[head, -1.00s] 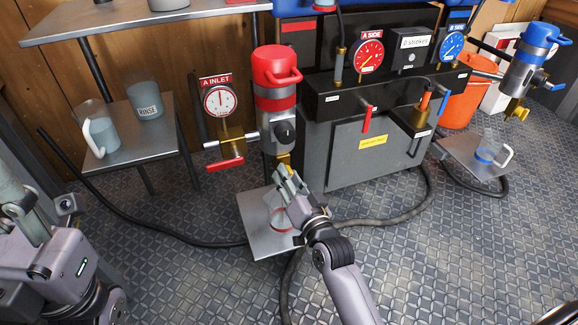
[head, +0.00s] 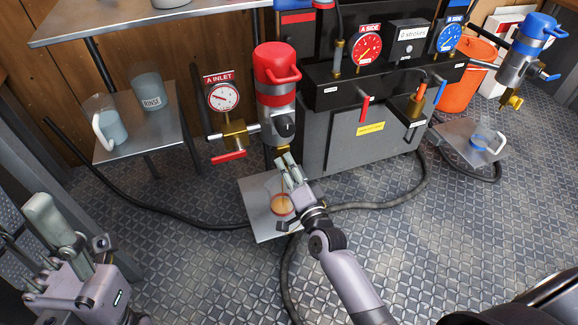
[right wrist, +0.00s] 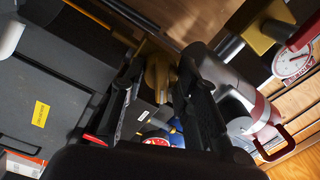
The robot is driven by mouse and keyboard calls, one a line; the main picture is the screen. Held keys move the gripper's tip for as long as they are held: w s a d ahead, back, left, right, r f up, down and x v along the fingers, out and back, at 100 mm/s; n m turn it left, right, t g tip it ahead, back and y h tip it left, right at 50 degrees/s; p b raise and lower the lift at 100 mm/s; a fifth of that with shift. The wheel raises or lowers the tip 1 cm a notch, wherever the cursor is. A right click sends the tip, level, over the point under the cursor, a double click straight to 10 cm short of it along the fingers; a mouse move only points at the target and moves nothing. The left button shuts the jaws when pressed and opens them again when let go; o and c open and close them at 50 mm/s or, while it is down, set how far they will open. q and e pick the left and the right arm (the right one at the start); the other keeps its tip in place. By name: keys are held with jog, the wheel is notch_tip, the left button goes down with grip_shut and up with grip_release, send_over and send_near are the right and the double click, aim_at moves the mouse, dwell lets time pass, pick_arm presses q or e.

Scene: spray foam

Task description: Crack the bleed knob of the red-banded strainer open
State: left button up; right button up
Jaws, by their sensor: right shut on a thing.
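The red-banded strainer (head: 276,95) hangs upright beside the A inlet valve, with a red cap on top. Its brass bleed knob (head: 282,149) is at the bottom, partly hidden by my right gripper (head: 285,162). In the right wrist view the brass knob (right wrist: 158,72) lies between the two dark fingers of my right gripper (right wrist: 160,92), which is shut on it. Below, a clear cup (head: 282,205) with amber liquid stands on a metal plate (head: 252,215). A thin amber streak shows above it. My left gripper (head: 55,225) is at the lower left, its jaw gap unclear.
The A inlet gauge (head: 223,97) and red-handled valve (head: 229,156) are just left of the strainer. The dark machine (head: 355,140) stands close on the right. Hoses (head: 375,205) lie on the floor. A blue-banded strainer (head: 527,50) hangs far right.

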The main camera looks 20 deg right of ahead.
jog(key=shift+d, duration=0.1)
jog(key=o, duration=1.2)
jog(key=shift+c, duration=0.2)
jog(key=s, duration=1.2)
jog(key=shift+d+f, duration=0.25)
jog(key=shift+d, duration=0.1)
